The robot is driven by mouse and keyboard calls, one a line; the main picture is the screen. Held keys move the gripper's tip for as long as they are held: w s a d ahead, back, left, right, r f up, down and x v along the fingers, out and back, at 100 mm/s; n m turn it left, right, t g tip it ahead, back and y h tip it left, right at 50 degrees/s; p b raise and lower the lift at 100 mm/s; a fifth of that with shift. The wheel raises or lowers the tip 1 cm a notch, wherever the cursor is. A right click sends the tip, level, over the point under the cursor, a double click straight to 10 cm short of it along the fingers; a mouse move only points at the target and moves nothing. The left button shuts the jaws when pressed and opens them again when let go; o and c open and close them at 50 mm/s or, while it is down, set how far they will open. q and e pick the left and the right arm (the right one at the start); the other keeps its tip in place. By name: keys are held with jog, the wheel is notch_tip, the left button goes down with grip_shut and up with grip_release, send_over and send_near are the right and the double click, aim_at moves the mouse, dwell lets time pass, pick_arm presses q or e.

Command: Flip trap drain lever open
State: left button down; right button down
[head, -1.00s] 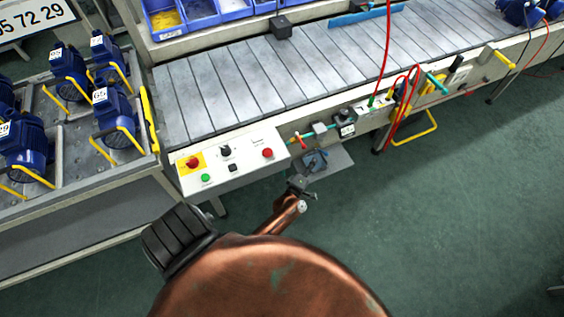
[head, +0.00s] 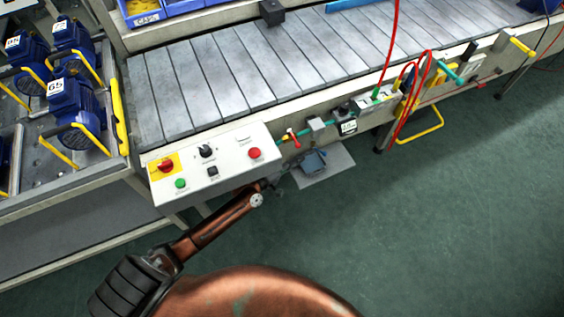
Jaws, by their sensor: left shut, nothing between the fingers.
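A green air line runs along the conveyor's front side. A small red lever (head: 294,138) sits on it, just right of the control panel. I cannot tell which part is the trap drain lever. Below the line, a blue-grey object (head: 313,162) sits over a pale plate (head: 335,168). My left gripper (head: 283,177) is shut and empty, below the red lever and left of the blue-grey object. Its fingertips are small and dark. My right gripper is not in view.
The control panel (head: 212,162), with red and green buttons, stands just above my left arm. Red hoses (head: 411,100) and a yellow bracket (head: 425,130) are to the right. A rack of blue pumps (head: 75,100) is at the left. The green floor in front is clear.

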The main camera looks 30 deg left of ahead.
pick_arm(q)
jog(key=shift+p+v, duration=0.5)
jog(key=shift+v, duration=1.4)
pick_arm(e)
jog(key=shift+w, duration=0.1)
pick_arm(q)
jog(key=shift+a, duration=0.1)
